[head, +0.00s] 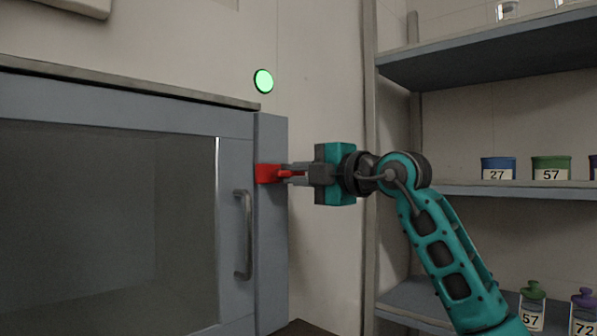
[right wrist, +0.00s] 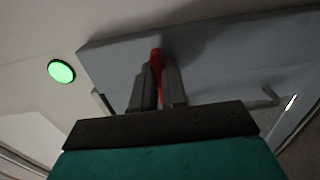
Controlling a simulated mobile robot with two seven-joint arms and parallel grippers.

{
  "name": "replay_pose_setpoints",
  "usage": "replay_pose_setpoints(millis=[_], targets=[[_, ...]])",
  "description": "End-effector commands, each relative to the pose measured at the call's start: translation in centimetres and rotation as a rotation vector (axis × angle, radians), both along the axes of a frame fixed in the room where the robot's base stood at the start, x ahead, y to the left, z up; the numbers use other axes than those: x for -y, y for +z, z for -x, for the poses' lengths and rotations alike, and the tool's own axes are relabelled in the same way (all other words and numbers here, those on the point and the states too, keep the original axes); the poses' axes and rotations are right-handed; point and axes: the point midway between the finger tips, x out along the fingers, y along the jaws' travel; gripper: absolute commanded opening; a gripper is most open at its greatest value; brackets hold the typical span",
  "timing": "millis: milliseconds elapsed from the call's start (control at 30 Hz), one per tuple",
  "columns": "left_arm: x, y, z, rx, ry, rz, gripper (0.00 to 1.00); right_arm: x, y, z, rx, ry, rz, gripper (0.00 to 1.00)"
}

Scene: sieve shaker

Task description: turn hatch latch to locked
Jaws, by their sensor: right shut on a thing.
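The red hatch latch (head: 268,173) is on the grey post at the right edge of the hatch. It points sideways to the right in the head view. My right gripper (head: 292,174) is shut on the latch's handle. In the right wrist view the red latch (right wrist: 156,62) shows between the two fingers of my right gripper (right wrist: 157,88). The hatch door (head: 235,150) has a glass pane and a grey bar handle (head: 243,235), and it looks closed. My left gripper is not in view.
A round green light (head: 263,81) glows on the wall above the post. Shelves (head: 480,190) on the right hold a blue tub (head: 498,164), a green tub (head: 551,165) and bottles (head: 532,308). Bare wall lies between the post and the shelves.

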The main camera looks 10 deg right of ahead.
Motion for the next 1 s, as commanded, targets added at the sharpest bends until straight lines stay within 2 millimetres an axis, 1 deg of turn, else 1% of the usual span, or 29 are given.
replay_pose_setpoints(millis=[500, 533, 767, 800, 1000], targets=[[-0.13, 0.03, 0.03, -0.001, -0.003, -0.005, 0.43, 0.03, 0.06, 0.01, -0.010, 0.000, -0.019, 0.00], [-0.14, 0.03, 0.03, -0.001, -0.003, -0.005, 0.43, 0.03, 0.05, 0.01, -0.010, 0.000, -0.019, 0.15], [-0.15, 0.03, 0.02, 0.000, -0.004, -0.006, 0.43, 0.01, 0.03, 0.00, -0.010, 0.000, -0.016, 0.37], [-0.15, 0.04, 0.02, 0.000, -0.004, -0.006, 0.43, 0.01, 0.02, 0.00, -0.010, 0.000, -0.016, 0.38], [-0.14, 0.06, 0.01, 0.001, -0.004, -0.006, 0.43, 0.03, 0.01, 0.03, -0.009, 0.000, -0.016, 0.38]])
